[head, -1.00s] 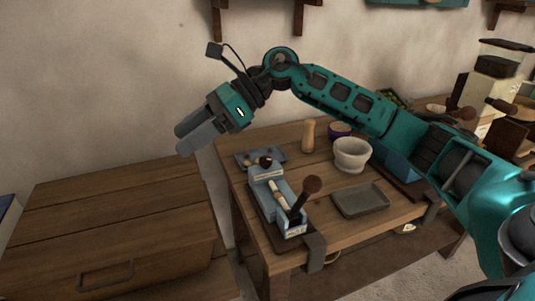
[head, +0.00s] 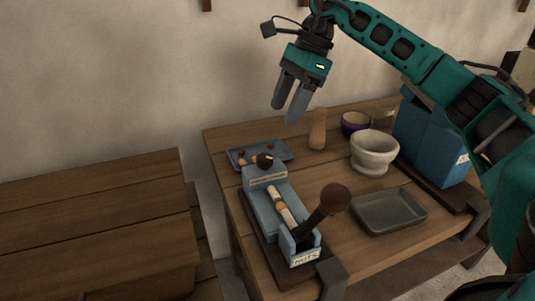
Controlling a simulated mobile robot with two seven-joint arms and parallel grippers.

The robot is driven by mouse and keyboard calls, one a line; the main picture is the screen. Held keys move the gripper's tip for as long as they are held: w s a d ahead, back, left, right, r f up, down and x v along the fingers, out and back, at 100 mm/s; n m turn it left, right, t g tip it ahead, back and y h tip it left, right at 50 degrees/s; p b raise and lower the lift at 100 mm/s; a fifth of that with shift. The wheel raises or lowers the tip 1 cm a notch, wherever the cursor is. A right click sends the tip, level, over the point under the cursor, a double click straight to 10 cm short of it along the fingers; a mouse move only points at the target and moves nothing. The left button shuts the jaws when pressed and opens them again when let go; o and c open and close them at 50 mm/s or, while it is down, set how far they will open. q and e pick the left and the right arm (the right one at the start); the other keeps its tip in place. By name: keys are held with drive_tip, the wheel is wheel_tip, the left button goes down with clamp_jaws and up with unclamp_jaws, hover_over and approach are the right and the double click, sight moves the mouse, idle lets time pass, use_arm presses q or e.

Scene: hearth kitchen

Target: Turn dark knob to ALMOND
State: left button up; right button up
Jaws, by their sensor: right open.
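A small dark knob (head: 265,160) sits at the rear of a blue nut press (head: 259,198), above a pale plate whose marks are too small to read. The front label reads NUTS. I cannot tell where the knob points. A long dark lever with a large brown ball (head: 335,198) leans up from the press's front. My right gripper (head: 285,112) hangs pointing down, open and empty, above and behind the knob, apart from it. My left gripper is not in view.
A blue tray (head: 279,146) with small items lies behind the press. A wooden pestle (head: 318,130), a stone mortar (head: 373,158), a purple bowl (head: 355,128), a grey tray (head: 391,220) and a blue box (head: 425,140) share the table. A wooden chest (head: 100,220) stands left.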

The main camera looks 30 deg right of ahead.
sight(265, 157)
drive_tip(key=b+x, duration=0.1)
drive_tip(key=x, duration=0.9)
drive_tip(key=shift+a+r, duration=0.1)
drive_tip(key=shift+a+f, duration=0.25)
drive_tip(key=shift+f, duration=0.4)
drive_tip(key=c, duration=1)
